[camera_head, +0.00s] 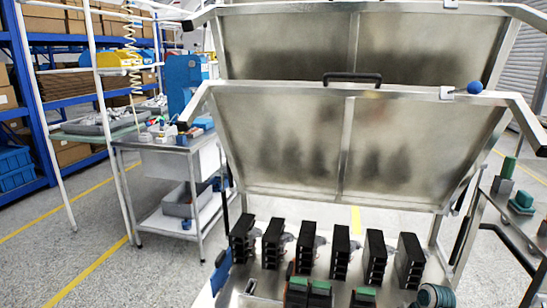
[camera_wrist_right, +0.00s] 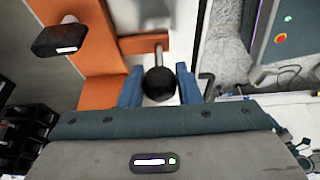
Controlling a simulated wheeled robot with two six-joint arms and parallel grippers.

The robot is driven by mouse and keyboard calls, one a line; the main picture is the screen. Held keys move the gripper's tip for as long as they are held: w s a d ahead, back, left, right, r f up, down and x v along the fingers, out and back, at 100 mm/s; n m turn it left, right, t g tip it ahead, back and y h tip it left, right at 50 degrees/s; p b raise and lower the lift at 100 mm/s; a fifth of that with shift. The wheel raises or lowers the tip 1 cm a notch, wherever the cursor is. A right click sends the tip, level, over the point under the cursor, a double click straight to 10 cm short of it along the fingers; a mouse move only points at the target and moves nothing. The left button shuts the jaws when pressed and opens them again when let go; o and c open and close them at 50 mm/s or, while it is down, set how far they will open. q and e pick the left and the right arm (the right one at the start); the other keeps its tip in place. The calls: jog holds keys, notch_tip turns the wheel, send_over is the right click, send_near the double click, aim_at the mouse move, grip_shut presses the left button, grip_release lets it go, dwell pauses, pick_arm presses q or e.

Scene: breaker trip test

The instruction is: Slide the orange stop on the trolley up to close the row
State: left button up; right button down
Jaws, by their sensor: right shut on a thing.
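In the right wrist view the orange stop (camera_wrist_right: 98,62) is a flat orange piece with a short rod ending in a round black knob (camera_wrist_right: 160,84). The blue fingers of my right gripper (camera_wrist_right: 160,92) stand on either side of this knob and are shut on it. A row of upright black breakers (camera_head: 339,252) stands on the trolley (camera_head: 258,212) in the head view, with gaps between them. Part of some black blocks (camera_wrist_right: 22,128) shows at the left edge of the wrist view. The orange stop cannot be made out in the head view. My left gripper is in neither view.
Two tilted metal panels (camera_head: 290,140) rise behind the breakers, the nearer with a black handle (camera_head: 352,77). Green-topped black blocks (camera_head: 309,287) and a teal coil (camera_head: 437,295) are at the front. A side table (camera_head: 165,141) stands left; another bench with green-topped items (camera_head: 521,202) stands right.

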jog(key=shift+w+a+p, duration=0.25)
jog(key=shift+a, duration=0.75)
jog(key=shift+w+a+p, duration=0.25)
jog(key=shift+a+p, duration=0.05)
jog(key=shift+a, duration=0.65)
jog(key=shift+w+a+p, duration=0.25)
jog(key=shift+a, duration=0.75)
jog(key=c, duration=1)
grip_release()
jog(key=shift+o, duration=0.2)
jog(key=w+v, duration=0.1)
jog(key=v, duration=0.9)
jog(key=shift+s+d+r, duration=0.2)
jog(key=shift+s+r, duration=0.15)
jog(key=shift+s, duration=0.15)
